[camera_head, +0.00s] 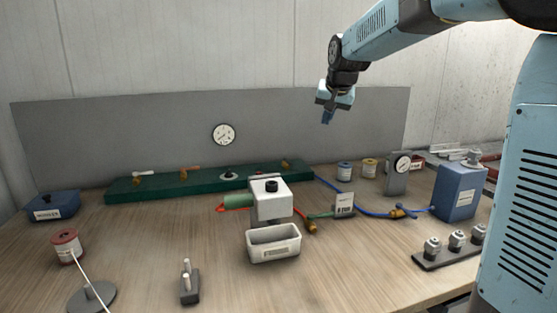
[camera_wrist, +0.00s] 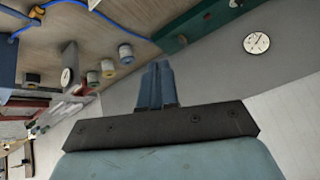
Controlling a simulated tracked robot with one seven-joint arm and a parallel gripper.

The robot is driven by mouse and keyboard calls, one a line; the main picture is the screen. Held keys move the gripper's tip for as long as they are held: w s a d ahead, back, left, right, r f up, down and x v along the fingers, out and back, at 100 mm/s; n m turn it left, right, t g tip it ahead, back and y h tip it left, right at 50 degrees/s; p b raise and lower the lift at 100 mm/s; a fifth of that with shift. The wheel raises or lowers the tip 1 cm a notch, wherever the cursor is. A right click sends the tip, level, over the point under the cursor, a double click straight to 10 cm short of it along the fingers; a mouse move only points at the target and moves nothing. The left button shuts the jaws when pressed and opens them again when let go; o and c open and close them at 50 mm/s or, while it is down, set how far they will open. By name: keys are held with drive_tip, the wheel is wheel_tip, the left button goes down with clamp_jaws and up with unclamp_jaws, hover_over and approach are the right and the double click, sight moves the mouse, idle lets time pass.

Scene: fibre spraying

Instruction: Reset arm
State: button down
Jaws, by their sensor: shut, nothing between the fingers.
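My gripper (camera_head: 327,117) hangs at the end of my light-blue arm, high above the back of the wooden table and in front of the grey back panel. Its fingers point down and touch nothing. In the wrist view, the two blue fingers (camera_wrist: 156,69) lie side by side, shut and empty. My arm reaches in from the upper right of the head view, bent at the wrist.
The wooden table (camera_head: 130,250) holds a green rail (camera_head: 150,188), a white device (camera_head: 270,203), a white bin (camera_head: 273,245), a blue box (camera_head: 460,190) with a blue hose, and a dial gauge (camera_head: 398,175). The air around my gripper is clear.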

drive_tip(key=s+d+f, duration=0.3)
drive_tip(key=s, duration=0.9)
drive_tip(key=s+d+f+n+g, duration=0.1)
drive_tip(key=s+d+f, duration=0.2)
drive_tip(key=s, duration=0.9)
drive_tip(key=s+d+f+h, duration=0.1)
drive_tip(key=s+d+f, duration=0.2)
drive_tip(key=s, duration=0.9)
drive_tip(key=shift+s+d+f+n, duration=0.25)
drive_tip(key=shift+s+f+n, duration=0.1)
drive_tip(key=shift+s+n, duration=0.05)
drive_tip(key=shift+d, duration=0.1)
idle(0.4)
